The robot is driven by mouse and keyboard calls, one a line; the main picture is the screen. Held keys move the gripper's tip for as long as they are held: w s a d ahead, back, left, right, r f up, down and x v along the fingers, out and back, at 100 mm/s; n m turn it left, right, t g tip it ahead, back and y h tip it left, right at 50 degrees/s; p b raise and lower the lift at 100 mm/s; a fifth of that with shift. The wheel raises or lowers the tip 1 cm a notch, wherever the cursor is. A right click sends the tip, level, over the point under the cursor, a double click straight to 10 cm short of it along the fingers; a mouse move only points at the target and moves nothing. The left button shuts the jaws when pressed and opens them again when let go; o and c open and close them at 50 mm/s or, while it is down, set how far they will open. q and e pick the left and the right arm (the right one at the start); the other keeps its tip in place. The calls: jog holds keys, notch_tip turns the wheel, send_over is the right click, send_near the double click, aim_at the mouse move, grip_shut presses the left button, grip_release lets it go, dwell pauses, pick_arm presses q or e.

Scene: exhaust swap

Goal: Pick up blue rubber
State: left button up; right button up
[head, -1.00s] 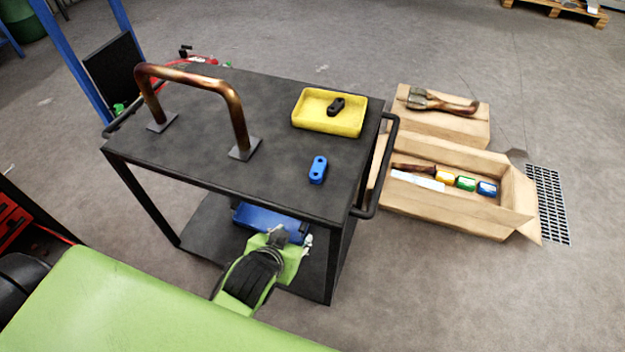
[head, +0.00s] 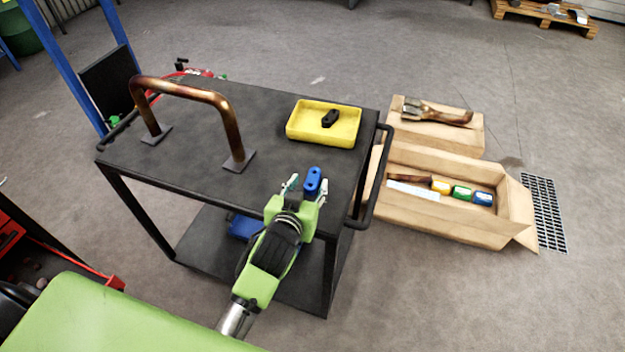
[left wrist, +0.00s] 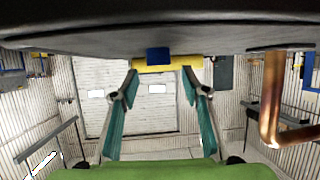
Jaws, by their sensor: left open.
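The blue rubber (head: 312,181), a small block with two holes, lies on the dark cart top (head: 205,118) near its front right edge. In the left wrist view the blue rubber (left wrist: 158,55) appears ahead of the fingers, centred in the gap between them. My left gripper (head: 306,187) is open and empty, reaching over the cart's front edge with its fingertips close to the block. The open fingers also show in the left wrist view (left wrist: 160,84). Whether the block is partly between the fingertips I cannot tell. My right gripper is not in view.
A yellow tray (head: 300,133) holding a black rubber (head: 329,118) stands behind the block. A bent copper-coloured pipe (head: 187,88) rises at the left of the cart top. The cart's handle (head: 374,190) is at the right. Cardboard boxes (head: 430,217) stand on the floor beyond it.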

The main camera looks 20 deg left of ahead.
aim_at(314, 176)
pick_arm(q)
jog(key=shift+x, duration=2.7)
jog(key=shift+d, duration=0.1)
jog(key=c, duration=1.2)
